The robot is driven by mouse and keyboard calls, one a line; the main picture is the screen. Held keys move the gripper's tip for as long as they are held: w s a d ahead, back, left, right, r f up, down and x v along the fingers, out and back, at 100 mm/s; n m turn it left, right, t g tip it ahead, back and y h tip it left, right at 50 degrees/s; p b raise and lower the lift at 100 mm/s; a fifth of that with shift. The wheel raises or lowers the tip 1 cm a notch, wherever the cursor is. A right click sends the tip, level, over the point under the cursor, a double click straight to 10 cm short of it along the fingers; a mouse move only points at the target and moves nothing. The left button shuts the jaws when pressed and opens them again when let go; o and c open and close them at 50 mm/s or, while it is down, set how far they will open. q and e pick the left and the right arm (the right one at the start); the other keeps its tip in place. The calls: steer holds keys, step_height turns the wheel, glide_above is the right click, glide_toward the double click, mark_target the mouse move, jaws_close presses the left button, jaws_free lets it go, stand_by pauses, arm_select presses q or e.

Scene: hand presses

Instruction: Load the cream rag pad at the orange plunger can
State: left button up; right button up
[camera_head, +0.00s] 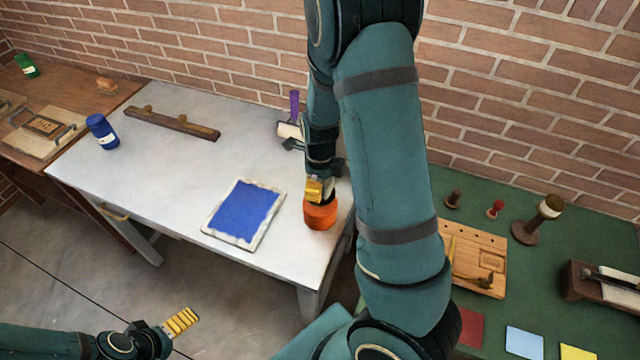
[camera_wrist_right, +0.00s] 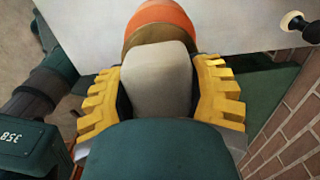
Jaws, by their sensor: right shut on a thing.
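The orange plunger can (camera_head: 320,214) stands near the front right corner of the pale table, and it also shows in the right wrist view (camera_wrist_right: 160,17). My right gripper (camera_head: 315,189) is at the top of the can, pointing down. In the right wrist view its yellow ridged fingers are shut on the cream rag pad (camera_wrist_right: 158,82). The pad overlaps the can's tan top (camera_wrist_right: 158,36); I cannot tell whether they touch. In the head view the pad is mostly hidden by the fingers. My left gripper (camera_head: 183,320) is low at the left, away from the tables; its finger gap is not clear.
A blue slab with a white border (camera_head: 242,214) lies left of the can. A purple-handled tool (camera_head: 293,110) lies behind it. A blue jar (camera_head: 102,132) and a brown bar (camera_head: 172,124) are farther left. A green table (camera_head: 480,216) with wooden tools stands right.

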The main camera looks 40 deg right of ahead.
steer(key=shift+f+b, duration=0.3)
steer(key=shift+f, duration=0.2)
stand_by(0.7)
steer(key=shift+s+f, duration=0.1)
stand_by(1.3)
steer(key=shift+r+p, duration=0.2)
steer(key=shift+p, duration=0.2)
step_height(320, 180, up, 2)
steer(key=shift+r+p, duration=0.2)
steer(key=shift+p, duration=1.05)
steer(key=shift+r+p, duration=0.95)
steer(key=shift+r, duration=1.2)
